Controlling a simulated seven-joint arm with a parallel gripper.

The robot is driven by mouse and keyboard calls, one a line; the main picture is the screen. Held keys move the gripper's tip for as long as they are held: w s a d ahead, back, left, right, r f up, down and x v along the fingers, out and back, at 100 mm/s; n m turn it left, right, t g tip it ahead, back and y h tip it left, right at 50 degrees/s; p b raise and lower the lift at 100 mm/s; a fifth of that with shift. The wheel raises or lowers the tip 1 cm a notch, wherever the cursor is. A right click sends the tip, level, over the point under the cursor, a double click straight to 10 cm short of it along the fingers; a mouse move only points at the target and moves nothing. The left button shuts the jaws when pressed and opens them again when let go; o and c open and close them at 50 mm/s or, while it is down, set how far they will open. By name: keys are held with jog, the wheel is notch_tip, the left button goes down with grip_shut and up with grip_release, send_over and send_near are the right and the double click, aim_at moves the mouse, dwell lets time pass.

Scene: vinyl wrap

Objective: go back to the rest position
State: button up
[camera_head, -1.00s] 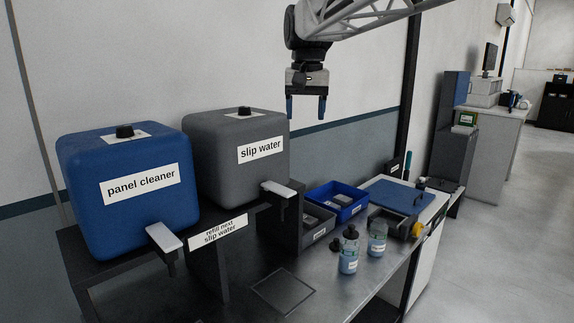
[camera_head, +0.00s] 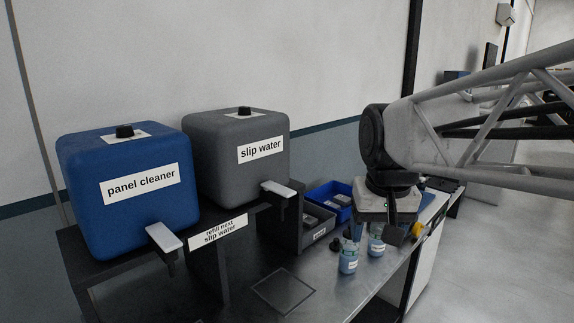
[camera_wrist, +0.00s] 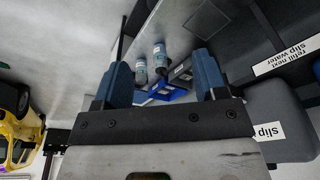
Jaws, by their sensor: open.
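My gripper (camera_head: 378,228) is in front of the far part of the bench, its jaws open. In the wrist view its two blue fingers (camera_wrist: 163,80) are spread apart with nothing held between them. Two small clear bottles with bluish liquid, a near one (camera_head: 348,262) and a far one (camera_head: 376,247), stand upright on the bench (camera_head: 325,285). My gripper appears just above and behind them in the head view and hides their tops. I cannot tell the exact gap. Both bottles also show in the wrist view, one of them here (camera_wrist: 160,55).
A blue panel cleaner tank (camera_head: 125,215) and a grey slip water tank (camera_head: 235,175) stand on a dark raised shelf at the left. A "refill next slip water" sign (camera_head: 218,232) hangs below. A blue bin (camera_head: 337,200) sits behind my gripper. The bench front is clear.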

jog(key=s+d+f, duration=0.3)
jog(key=s+f, duration=0.8)
jog(key=s, duration=0.2)
jog(key=shift+f, duration=0.3)
